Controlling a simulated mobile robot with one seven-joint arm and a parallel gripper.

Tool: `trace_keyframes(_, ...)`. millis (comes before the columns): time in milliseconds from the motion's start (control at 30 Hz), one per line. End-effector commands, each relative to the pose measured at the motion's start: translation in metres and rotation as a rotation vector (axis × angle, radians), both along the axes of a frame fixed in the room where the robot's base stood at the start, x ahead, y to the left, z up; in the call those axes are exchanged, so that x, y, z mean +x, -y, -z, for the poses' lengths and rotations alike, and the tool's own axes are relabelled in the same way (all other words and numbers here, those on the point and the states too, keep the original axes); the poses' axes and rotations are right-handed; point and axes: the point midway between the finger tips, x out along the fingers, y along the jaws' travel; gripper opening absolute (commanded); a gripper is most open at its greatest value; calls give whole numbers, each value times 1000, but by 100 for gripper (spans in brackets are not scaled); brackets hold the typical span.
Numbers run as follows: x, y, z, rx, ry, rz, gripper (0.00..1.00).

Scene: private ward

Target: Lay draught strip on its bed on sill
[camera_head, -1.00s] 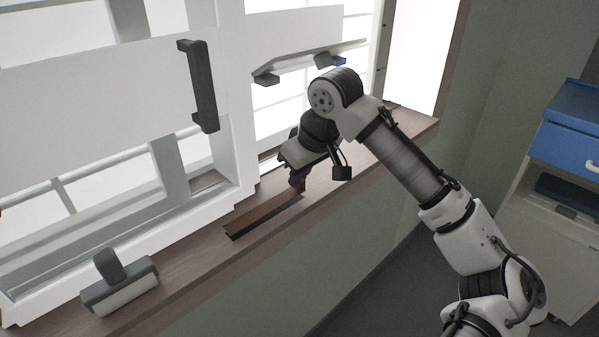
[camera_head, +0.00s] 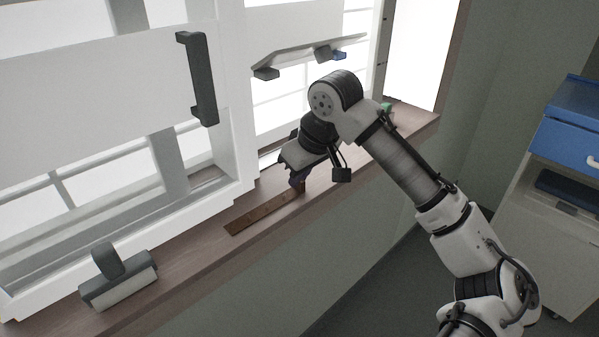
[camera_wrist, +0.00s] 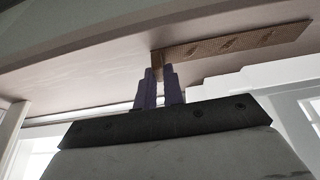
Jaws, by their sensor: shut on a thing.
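The draught strip (camera_head: 262,210) is a long, thin brown piece lying along the window sill (camera_head: 205,243), and it looks flat against the wood. In the wrist view the strip (camera_wrist: 235,43) shows a patterned face with several small marks, and a short brown piece at its near end runs down between my fingers. My gripper (camera_head: 297,182) is at the strip's right end, its purple fingers shut on that end piece. The fingers of my gripper also show in the wrist view (camera_wrist: 158,85). I cannot make out the bed apart from the strip.
A grey-and-white block with a dark handle (camera_head: 118,277) stands on the sill at left. The window frame with a dark pull handle (camera_head: 199,80) rises behind. A tilted pale panel (camera_head: 305,57) hangs above my wrist. A blue-topped cabinet (camera_head: 575,120) stands at right.

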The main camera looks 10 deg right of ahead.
Motion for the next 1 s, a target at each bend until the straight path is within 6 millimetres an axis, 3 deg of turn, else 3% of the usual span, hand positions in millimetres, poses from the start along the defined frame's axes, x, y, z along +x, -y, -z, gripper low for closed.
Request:
trace_keyframes(100,0,0,3,-1,-1,-1,0)
trace_keyframes(133,0,0,3,-1,-1,-1,13)
trace_keyframes(300,0,0,3,-1,-2,-1,35)
trace_keyframes(667,-2,1,-3,0,0,0,35)
trace_keyframes(767,-5,4,-16,0,1,0,35)
trace_keyframes(1000,-22,15,-67,0,1,0,35)
